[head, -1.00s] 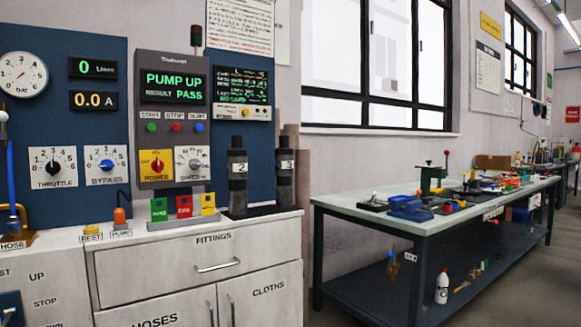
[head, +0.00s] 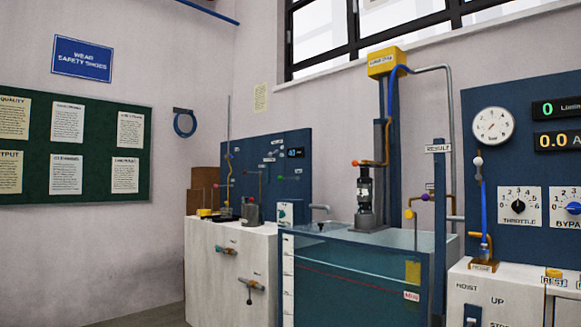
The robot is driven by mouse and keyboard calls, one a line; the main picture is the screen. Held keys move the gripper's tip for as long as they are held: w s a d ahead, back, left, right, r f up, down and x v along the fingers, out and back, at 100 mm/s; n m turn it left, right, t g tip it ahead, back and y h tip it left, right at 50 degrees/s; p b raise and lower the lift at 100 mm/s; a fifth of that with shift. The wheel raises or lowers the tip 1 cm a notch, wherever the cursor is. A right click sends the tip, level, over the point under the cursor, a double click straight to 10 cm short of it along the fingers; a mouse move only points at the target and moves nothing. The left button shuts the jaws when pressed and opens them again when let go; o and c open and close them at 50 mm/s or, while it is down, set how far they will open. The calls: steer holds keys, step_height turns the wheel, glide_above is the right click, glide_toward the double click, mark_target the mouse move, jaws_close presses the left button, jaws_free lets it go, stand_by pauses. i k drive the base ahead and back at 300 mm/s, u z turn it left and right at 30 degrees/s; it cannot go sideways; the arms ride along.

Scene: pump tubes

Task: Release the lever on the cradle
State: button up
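No part is clearly marked as the cradle, and I cannot tell which part is its lever. A dark and silver cylindrical unit (head: 365,192) stands upright above the water tank (head: 345,265), at the blue column. A grey fixture (head: 252,212) with a thin upright rod and dark knob stands on the white cabinet (head: 215,240) to the left. My gripper is not in view.
A yellow hoist head (head: 386,62) tops the column, with a blue hose running from it. A gauge panel (head: 520,95) and white cabinet (head: 515,282) stand at the right. A green notice board (head: 100,150) hangs at the left. Some floor (head: 150,315) shows clear at lower left.

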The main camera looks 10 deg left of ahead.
mark_target(365, 164)
steer(key=u, duration=0.3)
steer(key=i, duration=2.3)
steer(key=u, duration=0.3)
